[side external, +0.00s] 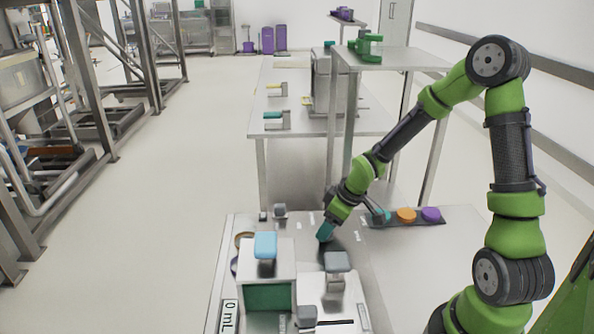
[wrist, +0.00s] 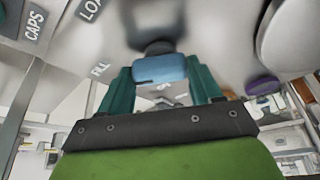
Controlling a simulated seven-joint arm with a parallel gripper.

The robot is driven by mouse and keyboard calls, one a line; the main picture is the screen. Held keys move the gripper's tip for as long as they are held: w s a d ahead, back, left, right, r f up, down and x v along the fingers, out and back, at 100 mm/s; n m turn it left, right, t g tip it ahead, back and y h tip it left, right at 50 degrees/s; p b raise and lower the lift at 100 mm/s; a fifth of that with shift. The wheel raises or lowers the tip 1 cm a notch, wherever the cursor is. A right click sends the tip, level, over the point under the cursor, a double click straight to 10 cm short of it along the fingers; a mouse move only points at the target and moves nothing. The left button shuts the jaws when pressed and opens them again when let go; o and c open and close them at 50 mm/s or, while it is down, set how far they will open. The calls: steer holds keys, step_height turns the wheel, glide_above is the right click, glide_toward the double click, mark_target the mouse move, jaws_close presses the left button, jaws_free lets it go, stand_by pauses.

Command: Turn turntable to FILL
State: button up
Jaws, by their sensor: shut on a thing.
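My gripper (side external: 325,234) points down at the bench, with its teal fingers low near the surface. In the wrist view my gripper (wrist: 160,88) has a finger on each side of a blue block-shaped handle (wrist: 160,68) and is shut on it. A dark grey part (wrist: 156,30) shows just behind the handle; it appears to be part of the turntable. The labels CAPS (wrist: 35,24), LOA (wrist: 89,9) and a partly hidden one ending in LL (wrist: 99,69) lie on the pale surface around it. The turntable's exact pointing direction cannot be told.
A green-fronted box (side external: 269,297) with a light blue handle (side external: 265,246) stands left of my gripper. A grey-topped post (side external: 337,262) stands close in front. A dark strip with orange (side external: 406,215) and purple (side external: 431,214) knobs lies to the right. A metal table (side external: 300,120) stands behind.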

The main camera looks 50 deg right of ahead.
steer(key=shift+n, duration=0.6)
steer(key=o, duration=1.1)
steer(key=shift+c, duration=0.2)
steer(key=v, duration=1.7)
steer(key=shift+w+d, duration=0.2)
steer(key=shift+d, duration=0.15)
